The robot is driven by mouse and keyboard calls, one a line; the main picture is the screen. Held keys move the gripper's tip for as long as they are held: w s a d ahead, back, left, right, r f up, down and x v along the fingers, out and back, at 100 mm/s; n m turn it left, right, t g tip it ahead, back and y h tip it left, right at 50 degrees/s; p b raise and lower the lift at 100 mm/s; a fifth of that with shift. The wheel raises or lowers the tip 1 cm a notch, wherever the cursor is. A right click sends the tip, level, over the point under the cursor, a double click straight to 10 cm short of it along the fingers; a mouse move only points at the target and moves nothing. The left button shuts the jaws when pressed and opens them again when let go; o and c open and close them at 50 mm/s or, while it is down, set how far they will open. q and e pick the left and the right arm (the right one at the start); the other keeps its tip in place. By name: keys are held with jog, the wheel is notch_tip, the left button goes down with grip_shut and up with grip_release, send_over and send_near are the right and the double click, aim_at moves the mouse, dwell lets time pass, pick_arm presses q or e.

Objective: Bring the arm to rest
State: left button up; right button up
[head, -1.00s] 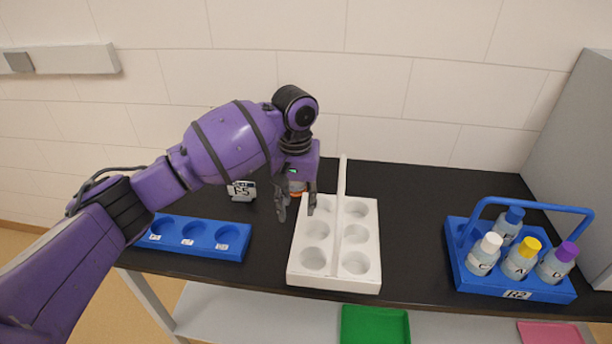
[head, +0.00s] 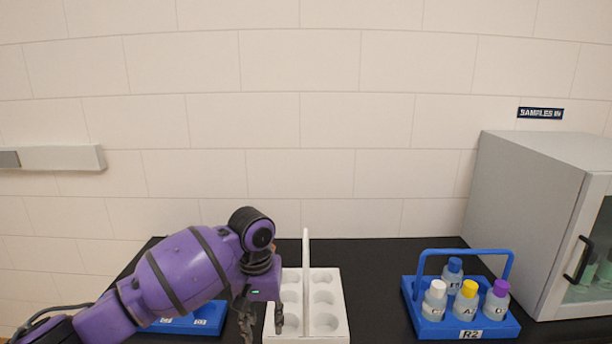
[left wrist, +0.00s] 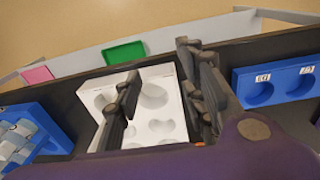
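My left arm comes in from the left in the head view. Its gripper (head: 262,318) hangs fingers down at the left edge of the white carrier (head: 338,322). In the left wrist view the two fingers of the left gripper (left wrist: 163,95) stand well apart over the white carrier (left wrist: 92,92), with nothing seen held between them. A small orange bit (left wrist: 200,143) shows beside a finger there; I cannot tell what it belongs to. My right gripper is in neither view.
A blue rack (head: 415,318) labelled R2 holds several capped bottles at the right. A blue tray (head: 205,322) lies at the left, partly behind my arm. Black counter (head: 380,265) is bare between carrier and rack.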

pick_arm(q)
jog(key=s+d+f+t+h, duration=0.25)
jog(key=s+f, duration=0.45)
jog(key=f, duration=0.5)
jog(key=s+d+f+t+h, duration=0.1)
jog(key=s+d+f+h, duration=0.15)
jog(key=s+f, duration=0.7)
jog(key=s+a+f+t+y, duration=0.2)
jog(key=s+a+f, duration=0.2)
jog(key=s+a, duration=0.3)
jog(key=s+a+f+t+y, duration=0.2)
jog(key=s+a+f+t, duration=0.1)
jog(key=s+a, duration=0.4)
jog(key=s+f, duration=0.1)
jog(key=s, duration=0.2)
jog(key=shift+s+a+y, duration=0.15)
jog(key=shift+a+y, duration=0.15)
jog(key=shift+y, duration=0.1)
